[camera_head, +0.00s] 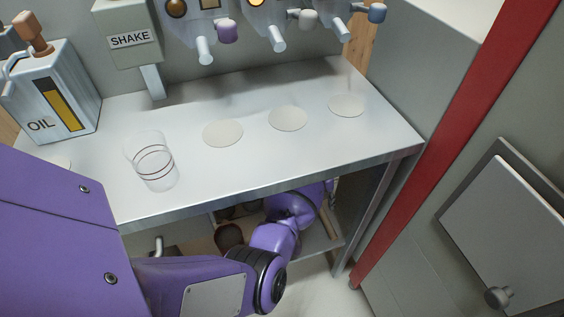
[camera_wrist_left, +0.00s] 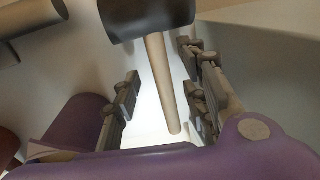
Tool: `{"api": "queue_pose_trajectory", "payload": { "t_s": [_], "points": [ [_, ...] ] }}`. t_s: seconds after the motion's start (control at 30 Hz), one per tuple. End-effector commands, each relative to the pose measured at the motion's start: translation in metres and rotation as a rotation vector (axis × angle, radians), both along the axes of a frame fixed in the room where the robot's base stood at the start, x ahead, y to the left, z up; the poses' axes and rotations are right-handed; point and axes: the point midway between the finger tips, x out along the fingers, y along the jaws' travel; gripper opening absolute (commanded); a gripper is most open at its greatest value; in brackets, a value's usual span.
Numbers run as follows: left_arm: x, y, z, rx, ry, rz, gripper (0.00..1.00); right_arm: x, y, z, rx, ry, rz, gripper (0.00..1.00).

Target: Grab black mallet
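The black mallet shows in the left wrist view, with its dark head (camera_wrist_left: 148,16) at the top and its pale wooden handle (camera_wrist_left: 160,80) running down toward the gripper. My left gripper (camera_wrist_left: 163,92) is open, with one finger on each side of the handle. A gap shows between the handle and the left finger; the right finger is closer to it, and I cannot tell if they touch. In the head view my purple left arm reaches under the metal table, and the table hides most of that gripper. My right gripper is in neither view.
The metal table (camera_head: 265,165) has a clear cup (camera_head: 152,161) and pale round discs on top. Its front edge lies over my left arm. A lower shelf (camera_head: 322,240) holds a brown rounded object (camera_head: 229,236).

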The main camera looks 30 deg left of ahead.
Motion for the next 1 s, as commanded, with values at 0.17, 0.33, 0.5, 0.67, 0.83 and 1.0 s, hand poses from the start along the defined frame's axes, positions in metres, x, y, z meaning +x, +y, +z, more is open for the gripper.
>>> {"api": "queue_pose_trajectory", "payload": {
  "t_s": [0.17,0.33,0.5,0.67,0.83,1.0],
  "points": [
    [0.007,-0.004,-0.025,-0.003,0.0,0.0,0.4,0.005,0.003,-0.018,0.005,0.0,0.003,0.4],
    [0.009,-0.004,-0.026,-0.001,-0.003,-0.001,0.4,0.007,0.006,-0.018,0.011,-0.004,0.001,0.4],
    [0.009,-0.004,-0.025,-0.002,-0.004,-0.001,0.35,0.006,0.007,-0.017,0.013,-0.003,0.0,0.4],
    [0.008,-0.004,-0.026,-0.001,-0.003,0.0,0.14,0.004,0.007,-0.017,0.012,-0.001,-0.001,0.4],
    [0.008,-0.004,-0.026,-0.001,-0.003,0.0,0.0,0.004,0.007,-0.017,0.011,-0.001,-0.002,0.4],
    [0.01,-0.003,-0.024,0.0,-0.006,0.0,0.0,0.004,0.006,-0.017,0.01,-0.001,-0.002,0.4]
  ]
}}
